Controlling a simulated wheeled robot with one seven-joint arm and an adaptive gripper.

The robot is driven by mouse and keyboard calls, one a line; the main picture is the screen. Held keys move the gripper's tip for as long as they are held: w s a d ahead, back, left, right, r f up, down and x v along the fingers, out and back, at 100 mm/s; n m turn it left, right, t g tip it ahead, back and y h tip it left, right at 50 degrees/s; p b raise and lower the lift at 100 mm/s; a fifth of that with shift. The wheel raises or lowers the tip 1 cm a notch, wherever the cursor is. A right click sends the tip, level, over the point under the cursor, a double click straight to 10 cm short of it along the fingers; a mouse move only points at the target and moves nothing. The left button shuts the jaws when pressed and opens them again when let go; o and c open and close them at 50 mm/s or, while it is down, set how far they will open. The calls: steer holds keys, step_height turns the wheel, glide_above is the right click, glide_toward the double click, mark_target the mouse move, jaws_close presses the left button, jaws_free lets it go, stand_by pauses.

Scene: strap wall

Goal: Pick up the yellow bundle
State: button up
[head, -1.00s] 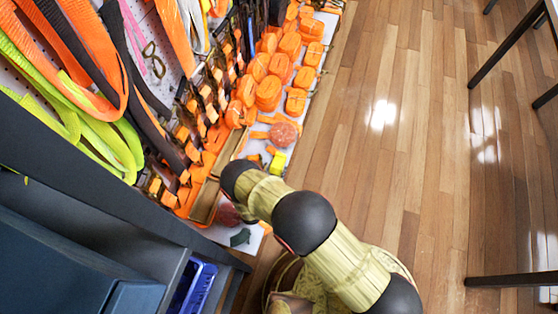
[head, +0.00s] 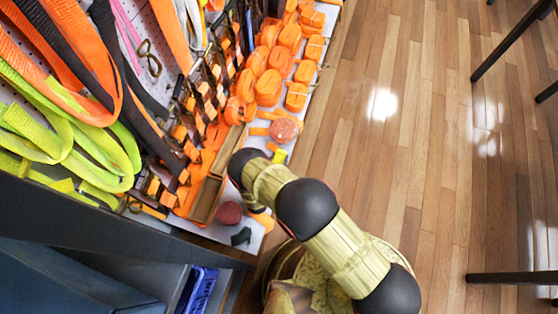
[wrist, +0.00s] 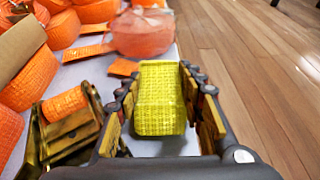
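The yellow bundle (wrist: 160,104) is a woven, block-like strap pack on the white shelf surface. In the wrist view it lies between the two fingers of my gripper (wrist: 161,84). The fingers are spread along its left and right sides, and I see no clear grip on it. In the head view only a small part of the yellow bundle (head: 280,156) shows beside my arm, which hides the rest and the gripper's fingers.
A round orange-red bundle (wrist: 142,36) lies just beyond the yellow one. Orange strap bundles (head: 268,88) and metal ratchets (wrist: 66,122) crowd the left side. A cardboard tray (head: 209,192) is near my wrist. Open wooden floor (head: 400,130) lies right.

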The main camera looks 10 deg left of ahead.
steer(key=c, duration=0.6)
